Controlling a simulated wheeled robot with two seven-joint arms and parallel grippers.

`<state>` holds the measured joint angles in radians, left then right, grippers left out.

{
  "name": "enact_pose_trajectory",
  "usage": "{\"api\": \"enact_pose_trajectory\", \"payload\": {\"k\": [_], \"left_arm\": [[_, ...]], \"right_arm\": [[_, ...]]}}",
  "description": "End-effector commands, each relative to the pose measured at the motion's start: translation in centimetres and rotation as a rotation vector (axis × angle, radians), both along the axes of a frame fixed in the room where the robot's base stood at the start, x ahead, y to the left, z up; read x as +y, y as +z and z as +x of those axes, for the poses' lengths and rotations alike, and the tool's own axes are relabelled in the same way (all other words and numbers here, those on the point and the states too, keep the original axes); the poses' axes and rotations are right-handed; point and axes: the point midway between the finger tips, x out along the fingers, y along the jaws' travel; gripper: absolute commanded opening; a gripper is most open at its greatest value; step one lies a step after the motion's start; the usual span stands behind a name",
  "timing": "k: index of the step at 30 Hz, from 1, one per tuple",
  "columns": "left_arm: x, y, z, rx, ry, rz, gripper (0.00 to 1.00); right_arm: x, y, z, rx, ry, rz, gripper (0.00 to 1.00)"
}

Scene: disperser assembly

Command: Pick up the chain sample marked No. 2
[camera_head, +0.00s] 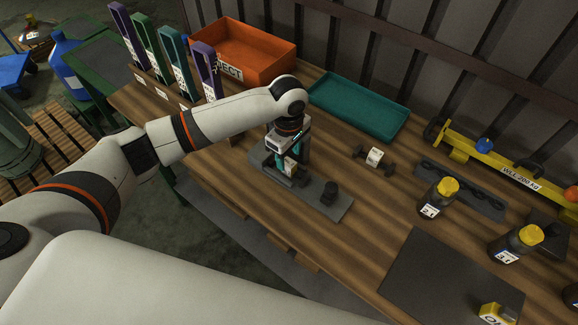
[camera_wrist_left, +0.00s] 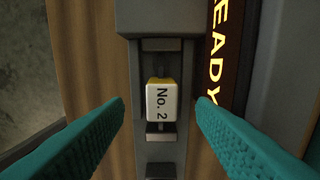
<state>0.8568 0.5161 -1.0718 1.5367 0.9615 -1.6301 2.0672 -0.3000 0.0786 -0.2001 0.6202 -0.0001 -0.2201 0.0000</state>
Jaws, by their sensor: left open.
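The chain sample marked No. 2 (camera_wrist_left: 162,103) has a white label face with a yellow edge. It sits in a dark grey slot of a fixture in the left wrist view. My left gripper (camera_wrist_left: 160,106) is open, with one teal finger on each side of the sample and visible gaps between. In the head view the left gripper (camera_head: 290,168) points down over the grey fixture plate (camera_head: 325,204) and hides most of the sample there. My right gripper is in neither view.
A dark panel reading READY (camera_wrist_left: 218,50) stands close right of the sample. On the table are a teal tray (camera_head: 360,106), an orange bin (camera_head: 243,50), a small white-labelled part (camera_head: 374,157), yellow-capped bottles (camera_head: 437,198) and a dark mat (camera_head: 440,280). Coloured upright holders (camera_head: 174,53) stand at left.

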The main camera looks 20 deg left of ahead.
Motion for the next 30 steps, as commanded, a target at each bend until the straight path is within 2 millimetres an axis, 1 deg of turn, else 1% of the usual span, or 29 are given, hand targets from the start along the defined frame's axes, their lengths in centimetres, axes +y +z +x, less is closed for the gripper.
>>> {"api": "enact_pose_trajectory", "payload": {"k": [1, 3, 6, 14, 15, 23, 24, 30], "left_arm": [[0.0, -0.6, 0.1, 0.002, 0.001, 0.003, 0.51], [0.0, -1.6, 0.1, 0.002, 0.001, 0.002, 0.51], [0.0, -2.6, 0.1, -0.001, 0.0, 0.002, 0.51], [-0.1, -2.8, 0.1, -0.001, -0.001, 0.001, 0.51], [-0.1, -2.8, 0.1, -0.001, -0.001, 0.001, 0.44], [-0.1, -2.8, 0.1, -0.001, -0.001, 0.001, 0.02], [-0.1, -2.8, 0.1, -0.001, -0.001, 0.001, 0.0], [-0.1, -2.7, 0.2, -0.003, -0.001, 0.0, 0.0]], "right_arm": [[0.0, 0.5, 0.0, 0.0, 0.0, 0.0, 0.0], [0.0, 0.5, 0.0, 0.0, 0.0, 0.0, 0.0], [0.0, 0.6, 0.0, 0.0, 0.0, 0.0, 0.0], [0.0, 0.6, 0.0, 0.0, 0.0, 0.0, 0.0], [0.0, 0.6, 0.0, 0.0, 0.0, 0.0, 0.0], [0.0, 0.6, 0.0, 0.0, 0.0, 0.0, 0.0], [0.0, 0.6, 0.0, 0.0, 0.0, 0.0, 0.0], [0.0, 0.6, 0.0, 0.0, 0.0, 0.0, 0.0]]}}
